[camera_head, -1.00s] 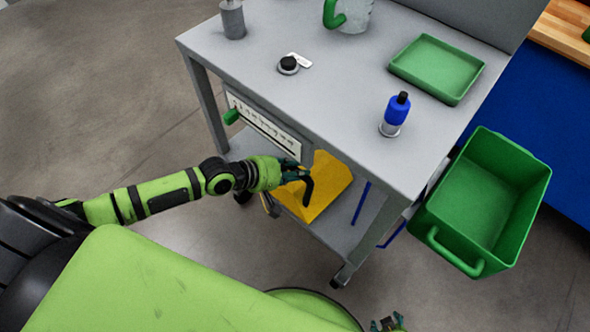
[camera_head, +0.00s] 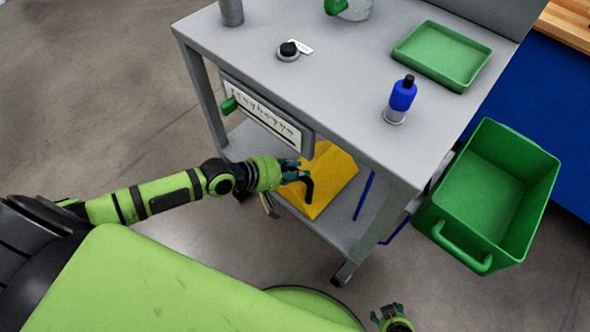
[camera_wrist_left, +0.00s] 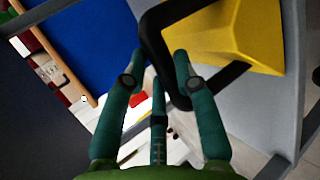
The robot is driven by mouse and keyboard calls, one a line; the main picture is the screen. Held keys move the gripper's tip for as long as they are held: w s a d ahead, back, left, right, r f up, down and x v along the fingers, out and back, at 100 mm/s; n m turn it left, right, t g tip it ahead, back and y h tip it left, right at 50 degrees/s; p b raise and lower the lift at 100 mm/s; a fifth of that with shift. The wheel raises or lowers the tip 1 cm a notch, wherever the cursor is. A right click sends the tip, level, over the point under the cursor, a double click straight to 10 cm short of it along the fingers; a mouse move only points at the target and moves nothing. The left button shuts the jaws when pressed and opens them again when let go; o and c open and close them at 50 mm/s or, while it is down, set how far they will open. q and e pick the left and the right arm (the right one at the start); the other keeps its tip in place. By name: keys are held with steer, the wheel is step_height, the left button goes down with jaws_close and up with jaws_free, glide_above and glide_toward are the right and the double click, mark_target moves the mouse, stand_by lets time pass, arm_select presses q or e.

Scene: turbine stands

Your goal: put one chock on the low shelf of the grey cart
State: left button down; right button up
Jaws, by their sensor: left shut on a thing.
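The yellow chock (camera_head: 331,176), a wedge with a bent black handle (camera_head: 308,188), is at the low shelf (camera_head: 340,226) of the grey cart (camera_head: 300,95). Whether its underside touches the shelf I cannot tell. My left gripper (camera_head: 296,172) is shut on the chock's black handle, at the chock's left side below the cart top. In the left wrist view, the teal fingers (camera_wrist_left: 160,75) are around the handle, and the yellow body (camera_wrist_left: 238,35) is at upper right. My right gripper (camera_head: 391,311) shows small at the bottom edge; its opening is unclear.
A drawer (camera_head: 265,115) with a green knob hangs under the cart top, just above my left gripper. A green bin (camera_head: 487,195) hangs on the right side.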

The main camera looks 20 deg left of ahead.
arm_select(q)
steer(key=shift+f+b, duration=0.3)
steer(key=shift+f, duration=0.15)
steer(key=shift+s+f, duration=0.15)
steer(key=shift+f, duration=0.2)
steer(key=c, duration=1.2)
jaws_free()
steer(key=o, duration=0.3)
steer(key=shift+o, duration=0.8)
steer(key=shift+f, duration=0.2)
steer(key=shift+r, duration=0.15)
